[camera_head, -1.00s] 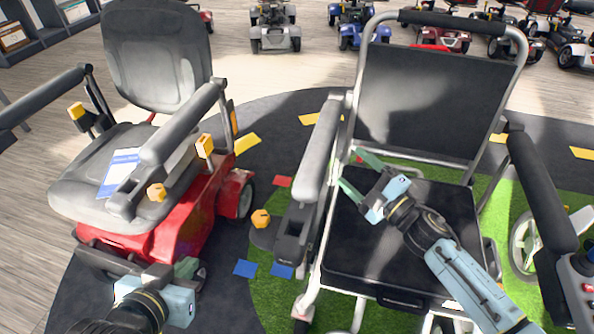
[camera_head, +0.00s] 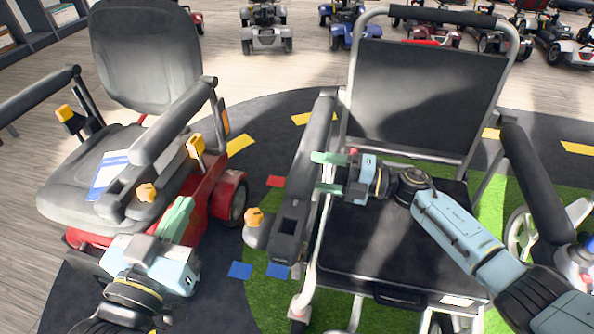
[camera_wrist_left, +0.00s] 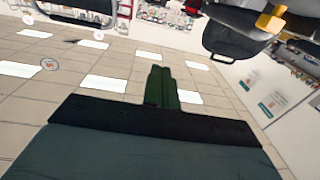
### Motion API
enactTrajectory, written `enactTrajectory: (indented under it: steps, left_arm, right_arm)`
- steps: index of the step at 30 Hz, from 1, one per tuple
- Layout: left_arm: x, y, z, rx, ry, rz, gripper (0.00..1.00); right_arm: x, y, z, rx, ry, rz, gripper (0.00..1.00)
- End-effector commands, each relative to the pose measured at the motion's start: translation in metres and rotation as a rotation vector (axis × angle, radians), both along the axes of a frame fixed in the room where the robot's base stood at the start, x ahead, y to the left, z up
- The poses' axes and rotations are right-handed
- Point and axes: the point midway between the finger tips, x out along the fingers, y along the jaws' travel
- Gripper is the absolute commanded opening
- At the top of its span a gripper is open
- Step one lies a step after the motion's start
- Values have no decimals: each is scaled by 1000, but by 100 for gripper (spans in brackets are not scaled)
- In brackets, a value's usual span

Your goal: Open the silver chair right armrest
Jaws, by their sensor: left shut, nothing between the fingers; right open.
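The silver chair (camera_head: 518,50) has a silver tube frame, a black back and a black seat, and stands right of centre in the head view. Its armrest on the picture's left (camera_head: 312,145) is a long dark pad, lying lowered along the seat's side. My right gripper (camera_head: 321,172) is open, its green fingers pointing left at the inner side of this pad, the upper finger overlapping it in the picture. I cannot tell whether they touch. The other armrest (camera_head: 535,185) is also lowered. My left gripper (camera_head: 180,212) is shut and empty; its closed green fingers show in the left wrist view (camera_wrist_left: 163,88).
A red scooter (camera_head: 205,200) with a grey seat (camera_head: 145,60) stands at left, close to my left gripper. Several scooters (camera_head: 265,30) line the back.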

Motion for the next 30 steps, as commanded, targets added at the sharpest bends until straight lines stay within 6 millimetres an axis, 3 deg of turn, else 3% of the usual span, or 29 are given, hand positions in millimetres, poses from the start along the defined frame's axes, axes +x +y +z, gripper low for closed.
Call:
enactTrajectory:
  steps: [6,12,25,30]
  left_arm:
    - [-4,-5,33,-63,-204,-13,0]
    - [-11,-7,54,-106,-333,-22,0]
    - [-15,-7,64,-124,-387,-25,0]
    - [-15,-7,64,-124,-386,-25,0]
  right_arm:
    - [10,34,-1,2,-2,2,71]
    - [16,51,-1,1,1,0,71]
    - [18,58,0,0,0,0,71]
    - [18,58,0,0,1,0,51]
